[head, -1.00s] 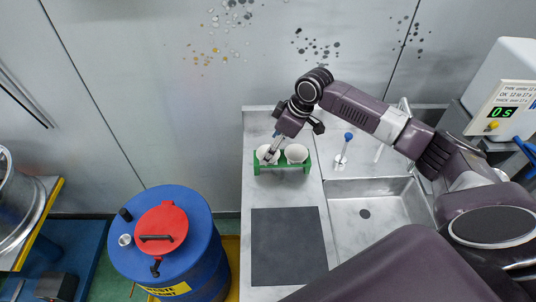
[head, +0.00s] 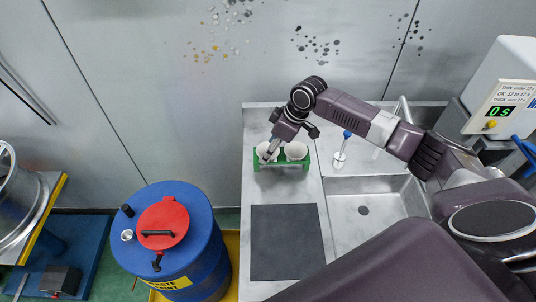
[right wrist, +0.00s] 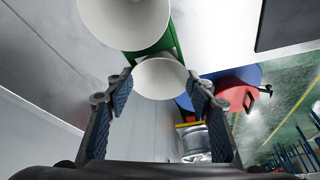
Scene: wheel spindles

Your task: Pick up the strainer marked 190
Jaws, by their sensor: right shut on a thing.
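Two white strainers stand in a green rack (head: 284,166) on the counter, a left one (head: 262,149) and a right one (head: 296,151). My right gripper (head: 267,157) is at the left strainer, shut on its rim area. In the right wrist view this strainer (right wrist: 160,78) sits between the two fingers (right wrist: 160,85), and the other strainer (right wrist: 122,22) is above it in the picture. The held strainer still appears at the rack. No marking 190 can be read on either strainer. My left gripper is not in view.
A dark mat (head: 288,243) lies on the counter in front of the rack. A sink (head: 375,205) and a blue-topped stand (head: 342,148) are to the right. A blue drum (head: 200,255) with a red lid (head: 163,222) stands left of the counter. The wall is close behind.

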